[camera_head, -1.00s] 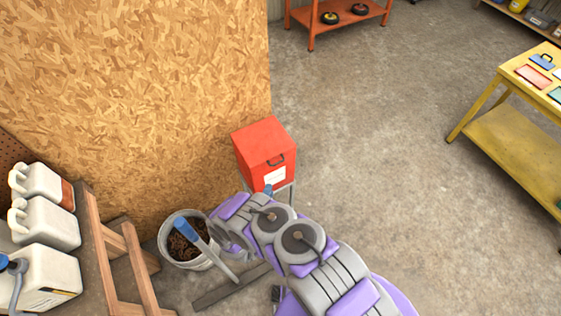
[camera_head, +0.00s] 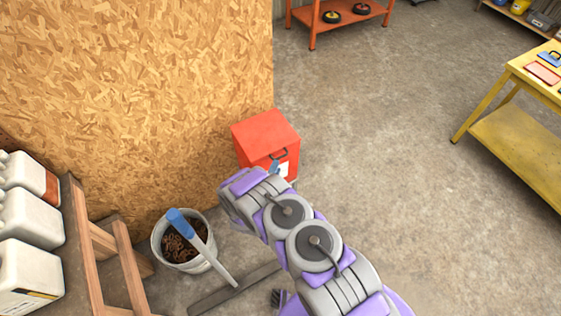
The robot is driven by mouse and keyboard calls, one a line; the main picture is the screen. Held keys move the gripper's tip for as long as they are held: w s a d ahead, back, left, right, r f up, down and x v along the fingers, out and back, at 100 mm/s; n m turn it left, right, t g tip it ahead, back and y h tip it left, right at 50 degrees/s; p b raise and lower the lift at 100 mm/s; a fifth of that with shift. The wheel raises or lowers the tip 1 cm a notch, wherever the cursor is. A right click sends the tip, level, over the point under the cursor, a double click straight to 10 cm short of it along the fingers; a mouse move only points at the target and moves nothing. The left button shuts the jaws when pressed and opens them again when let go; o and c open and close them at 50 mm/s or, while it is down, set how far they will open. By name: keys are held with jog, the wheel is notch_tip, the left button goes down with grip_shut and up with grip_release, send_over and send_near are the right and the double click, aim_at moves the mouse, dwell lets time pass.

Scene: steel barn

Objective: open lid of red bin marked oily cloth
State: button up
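The red bin (camera_head: 265,137) stands on the concrete floor against the end of the wood-panel wall. Its flat red lid is down. A dark handle (camera_head: 279,154) is at the upper front, above a white label that my arm partly covers; I cannot read the label. My purple and grey arm reaches up from the bottom toward the bin's front. A small blue tip (camera_head: 275,167), seemingly part of my gripper, shows just below the handle. The rest of my gripper is hidden behind my arm, so its fingers cannot be made out. Contact with the bin cannot be told.
A bucket of brown scrap (camera_head: 178,246) stands left of my arm, with a blue-and-grey-handled broom (camera_head: 207,252) across it. A wooden frame (camera_head: 105,245) and white jugs (camera_head: 30,228) are at left. A yellow table (camera_head: 515,140) is at right; the floor between is clear.

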aim_at(282, 156)
jog(key=b+x, duration=0.1)
jog(key=x, duration=0.1)
jog(key=b+x, duration=0.2)
jog(key=d+b+x, duration=0.1)
jog(key=x, duration=0.2)
jog(key=shift+b, duration=0.4)
jog(key=shift+w+a, duration=0.1)
jog(key=shift+a, duration=0.4)
jog(key=shift+d, duration=0.5)
jog(key=c, duration=0.6)
grip_shut()
jog(key=shift+a, duration=0.15)
